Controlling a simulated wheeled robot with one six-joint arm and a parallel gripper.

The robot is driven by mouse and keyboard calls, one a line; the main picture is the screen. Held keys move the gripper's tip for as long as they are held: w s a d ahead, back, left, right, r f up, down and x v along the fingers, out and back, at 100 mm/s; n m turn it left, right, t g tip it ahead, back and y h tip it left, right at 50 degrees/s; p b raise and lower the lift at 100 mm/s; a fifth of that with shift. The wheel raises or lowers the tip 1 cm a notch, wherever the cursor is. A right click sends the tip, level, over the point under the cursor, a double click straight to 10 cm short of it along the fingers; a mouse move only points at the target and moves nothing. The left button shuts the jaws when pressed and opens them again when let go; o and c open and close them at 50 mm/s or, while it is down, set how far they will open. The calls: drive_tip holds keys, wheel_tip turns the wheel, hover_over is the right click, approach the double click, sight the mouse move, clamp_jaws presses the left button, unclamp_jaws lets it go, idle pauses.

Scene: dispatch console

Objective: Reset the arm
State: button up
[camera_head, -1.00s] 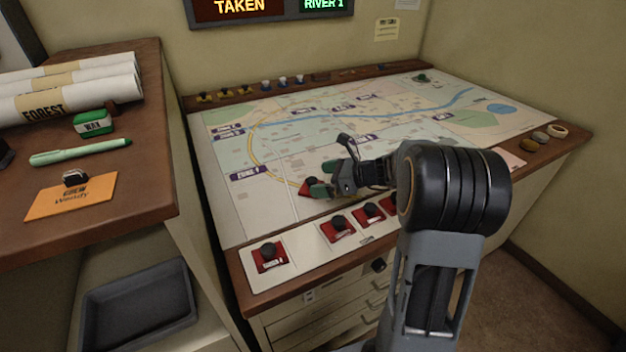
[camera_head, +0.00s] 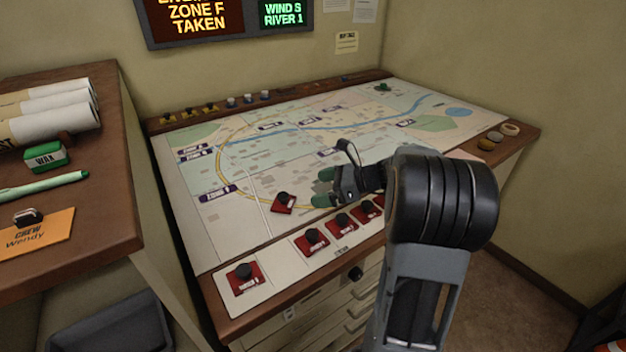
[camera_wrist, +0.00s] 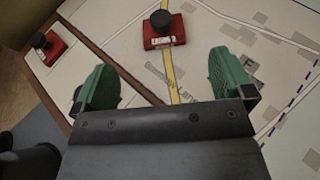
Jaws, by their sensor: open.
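My gripper (camera_head: 323,193) is open and empty, with green fingertips, low over the map table (camera_head: 228,235). In the wrist view its two fingers (camera_wrist: 165,85) stand wide apart with nothing between them. A red block with a black knob (camera_head: 283,203) stands on the map near Zone F, just left of the fingertips and apart from them. It also shows in the wrist view (camera_wrist: 163,32), beyond the fingertips. My arm's dark elbow and grey link cover the right part of the front strip.
Several red knobbed blocks (camera_head: 312,241) stand on the white front strip. A wall display (camera_head: 225,20) reads "ZONE F TAKEN". A side desk (camera_head: 100,190) at left holds rolled maps, a green wax box (camera_head: 45,158), a pen and an orange crew card.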

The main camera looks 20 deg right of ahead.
drive_tip(key=s+a+r+n+g+h+p, duration=0.2)
drive_tip(key=s+a+r+n+h+p, duration=0.2)
drive_tip(key=s+n, duration=0.5)
drive_tip(key=s+a+r+n+g+h+p, duration=0.2)
drive_tip(key=s+a+r+n+h+p, duration=0.2)
drive_tip(key=s+n, duration=0.5)
drive_tip(key=a+n+h+p, duration=0.1)
drive_tip(key=n+h+p, duration=0.1)
drive_tip(key=n, duration=0.5)
drive_tip(key=shift+a+r+h+p, duration=0.15)
drive_tip(key=shift+a+h+p, duration=0.2)
drive_tip(key=shift+h, duration=0.25)
drive_tip(key=shift+c, duration=0.5)
